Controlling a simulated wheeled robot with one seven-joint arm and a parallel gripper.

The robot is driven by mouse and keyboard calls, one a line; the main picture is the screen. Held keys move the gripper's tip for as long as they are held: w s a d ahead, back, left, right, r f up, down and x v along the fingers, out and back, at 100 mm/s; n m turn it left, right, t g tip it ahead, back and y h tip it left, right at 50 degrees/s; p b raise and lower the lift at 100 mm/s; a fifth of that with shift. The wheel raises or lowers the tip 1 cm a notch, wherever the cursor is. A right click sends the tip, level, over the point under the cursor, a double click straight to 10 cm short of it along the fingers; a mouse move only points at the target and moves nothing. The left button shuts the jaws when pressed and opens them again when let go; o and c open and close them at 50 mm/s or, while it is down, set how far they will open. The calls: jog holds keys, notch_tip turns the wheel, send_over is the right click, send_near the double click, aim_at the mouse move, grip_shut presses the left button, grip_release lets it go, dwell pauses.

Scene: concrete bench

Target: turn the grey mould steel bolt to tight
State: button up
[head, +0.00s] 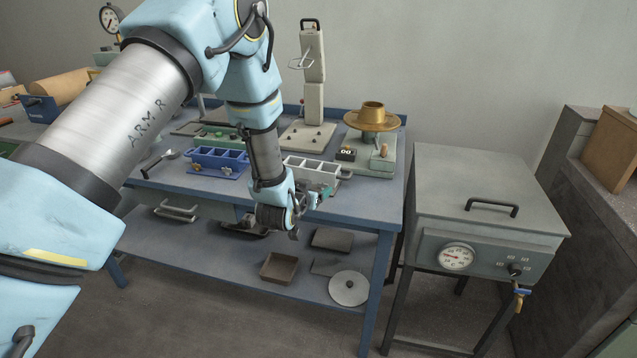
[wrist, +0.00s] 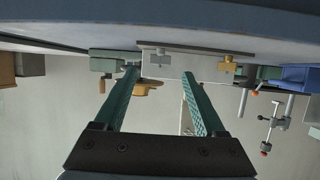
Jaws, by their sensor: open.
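The grey mould (head: 318,168), a light grey block with open compartments, stands on the blue bench behind my gripper (head: 322,196). In the wrist view, where the scene appears upside down, the mould's pale face (wrist: 205,68) lies beyond my gripper (wrist: 160,72). Two small bolts show along the mould: one bolt (wrist: 160,60) lies in line with the gap between the fingers, and a brass-coloured bolt (wrist: 228,64) is right of the right finger. Contact with a bolt cannot be made out.
A blue mould (head: 217,160) stands to the left on the bench (head: 345,210). A grey oven (head: 490,195) stands at the right. The lower shelf holds a brown tray (head: 279,268).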

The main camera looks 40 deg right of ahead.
aim_at(322, 185)
jog(key=shift+p+x, duration=0.45)
jog(key=shift+x, duration=1.7)
grip_shut()
